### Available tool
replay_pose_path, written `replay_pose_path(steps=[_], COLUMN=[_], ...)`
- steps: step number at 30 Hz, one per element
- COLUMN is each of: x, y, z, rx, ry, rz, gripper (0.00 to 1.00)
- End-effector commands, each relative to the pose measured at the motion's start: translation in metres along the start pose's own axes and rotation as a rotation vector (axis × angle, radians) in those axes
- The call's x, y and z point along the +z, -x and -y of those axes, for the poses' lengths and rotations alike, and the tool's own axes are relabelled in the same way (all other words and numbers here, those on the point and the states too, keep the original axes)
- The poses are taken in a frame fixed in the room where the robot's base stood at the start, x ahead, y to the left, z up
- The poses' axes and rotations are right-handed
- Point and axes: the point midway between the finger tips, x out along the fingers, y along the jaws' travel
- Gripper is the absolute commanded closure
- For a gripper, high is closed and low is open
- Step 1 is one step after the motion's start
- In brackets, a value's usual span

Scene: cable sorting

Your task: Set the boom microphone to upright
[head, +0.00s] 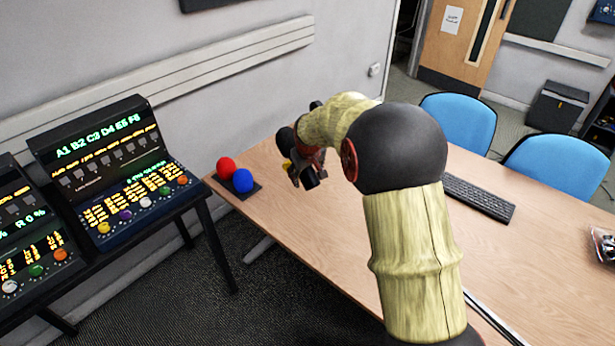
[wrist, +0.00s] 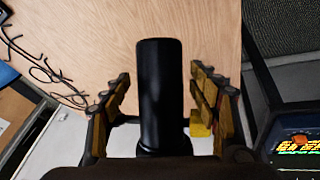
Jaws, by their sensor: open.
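My gripper (wrist: 163,105) is open, with its two yellow-padded fingers spread apart in the wrist view. A black cylinder, which looks like the boom microphone (wrist: 160,85), lies between the fingers, with a visible gap on each side. Its lower end is hidden by the dark gripper body. In the head view my gripper (head: 306,172) is over the far left part of the desk, beside the wall. My own arm hides much of that area, so I cannot tell the microphone's tilt there.
The wooden desk (head: 330,250) holds a base with a red ball (head: 226,168) and a blue ball (head: 243,180), left of my gripper. A keyboard (head: 478,197) lies right of my arm. Lit consoles (head: 110,165) stand at left. Thin dark cables (wrist: 45,70) show in the wrist view.

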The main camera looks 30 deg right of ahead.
Motion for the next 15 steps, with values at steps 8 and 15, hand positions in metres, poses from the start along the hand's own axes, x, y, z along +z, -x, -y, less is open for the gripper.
replay_pose_path(steps=[8,15], x=[-0.0005,-0.0002], y=[-0.0095,-0.0094], z=[-0.0004,-0.0003], rx=[0.0,0.0], ry=[0.0,0.0], rz=[-0.001,0.0], gripper=[0.39,0.45])
